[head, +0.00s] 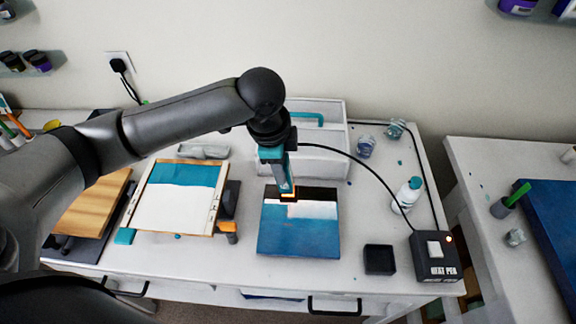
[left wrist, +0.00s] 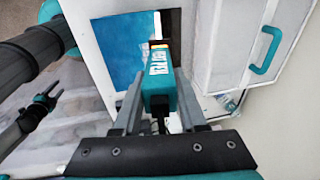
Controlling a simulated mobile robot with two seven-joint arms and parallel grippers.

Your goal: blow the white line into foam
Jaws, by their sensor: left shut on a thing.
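My left gripper (head: 274,155) is shut on a teal heat pen (head: 286,180), lettered side showing in the left wrist view (left wrist: 159,72). The pen points down at the upper part of a panel (head: 298,236), and an orange glow shows at its tip. The panel is blue with a white line (head: 318,210) across it and a black band (head: 318,194) at the back. The tip appears over the left end of the band and line; I cannot tell whether it touches. In the left wrist view, the line (left wrist: 146,30) runs beside the blue area.
A black cable runs from the pen to a control box (head: 436,257) at the right. A small black tray (head: 379,260), a white bottle (head: 408,193) and cups (head: 365,147) stand nearby. A framed teal-and-white panel (head: 174,201) lies left. A white bin (head: 320,150) stands behind.

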